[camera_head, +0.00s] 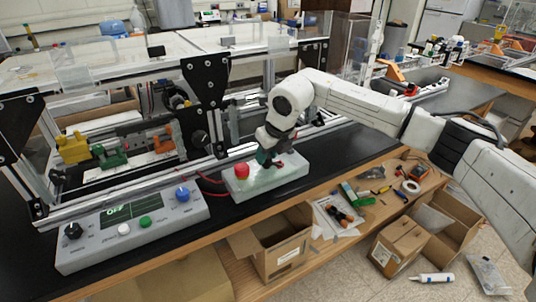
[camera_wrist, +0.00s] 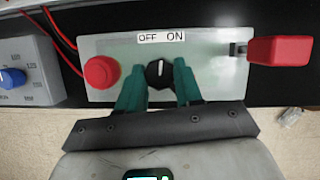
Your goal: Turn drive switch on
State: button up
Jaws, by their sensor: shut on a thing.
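The drive switch (camera_wrist: 158,72) is a black rotary knob with a white mark on a pale panel (camera_wrist: 213,78). The OFF and ON labels stand just above it. Its white mark points roughly up in the wrist view, toward the labels. My gripper (camera_wrist: 160,76) has its teal fingers on either side of the knob and is shut on it. In the head view my gripper (camera_head: 267,156) reaches down onto the pale box (camera_head: 240,190), and the knob is hidden there.
A red button (camera_wrist: 101,71) sits left of the knob and a red handle (camera_wrist: 280,50) sits right. A grey control box (camera_head: 150,235) with a display reading OFF stands to the left. The extrusion frame (camera_head: 215,85) rises behind. An open cardboard box (camera_head: 285,250) stands in front.

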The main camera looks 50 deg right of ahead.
jog(key=m+h+b, duration=0.1)
jog(key=m, duration=0.2)
jog(key=shift+a+f+m+b, duration=0.1)
jog(key=shift+m+b, duration=0.2)
jog(key=shift+b, duration=0.05)
jog(key=shift+w+a+m+g+h+b, duration=0.1)
jog(key=shift+m+g+h+b, duration=0.3)
jog(key=shift+m, duration=0.5)
jog(key=shift+m+g+h+b, duration=0.2)
jog(key=shift+m+h+b, duration=0.3)
jog(key=shift+m, duration=0.4)
jog(key=o, duration=1)
jog(key=shift+o, duration=0.2)
jog(key=b+v, duration=0.1)
jog(key=v, duration=1)
jog(key=shift+w, duration=0.1)
